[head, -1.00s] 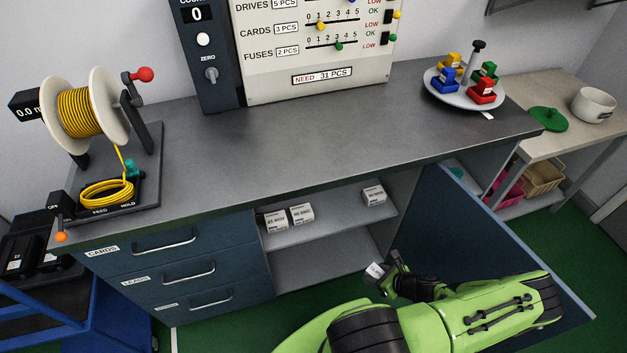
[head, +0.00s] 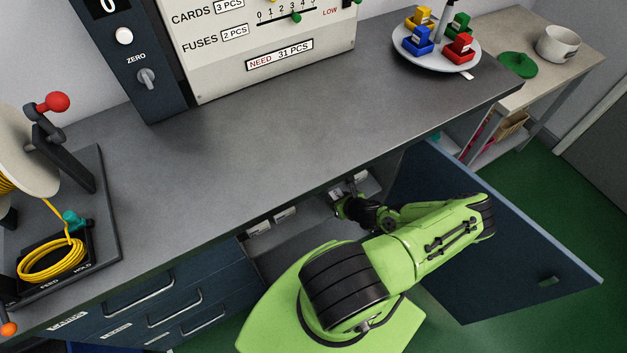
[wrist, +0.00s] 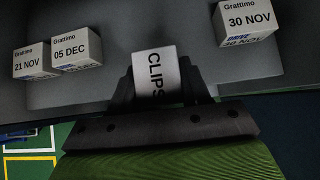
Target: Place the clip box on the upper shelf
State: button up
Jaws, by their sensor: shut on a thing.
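The clip box (wrist: 157,74) is a small white box marked CLIPS. In the wrist view my gripper (wrist: 160,92) is shut on it, one finger on each side. In the head view my gripper (head: 342,202) reaches into the open cabinet at the level of the upper shelf (head: 306,213). The clip box is hard to make out there. In the wrist view the grey shelf surface (wrist: 120,95) lies around the held box. I cannot tell whether the box touches it.
Boxes dated 21 NOV (wrist: 33,62) and 05 DEC (wrist: 75,52) stand left of the held box, and one dated 30 NOV (wrist: 243,22) stands to the right. Bare shelf lies between them. The blue cabinet door (head: 500,235) stands open right of my arm.

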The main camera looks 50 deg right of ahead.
jog(key=w+d, duration=0.1)
jog(key=w, duration=0.3)
jog(key=w+d+f+b, duration=0.1)
jog(key=w, duration=0.2)
jog(key=w+d+f+b, duration=0.1)
jog(key=w, duration=0.3)
jog(key=shift+w+d+f, duration=0.25)
jog(key=shift+w+d, duration=0.05)
jog(key=shift+w, duration=0.05)
notch_tip(320, 180, down, 5)
jog(key=b, duration=0.3)
jog(key=shift+r, duration=0.15)
jog(key=shift+w+d, duration=0.1)
jog(key=shift+w, duration=0.05)
jog(key=o, duration=1.2)
jog(key=shift+r, duration=0.1)
jog(key=p+v, duration=0.4)
jog(key=v, duration=0.8)
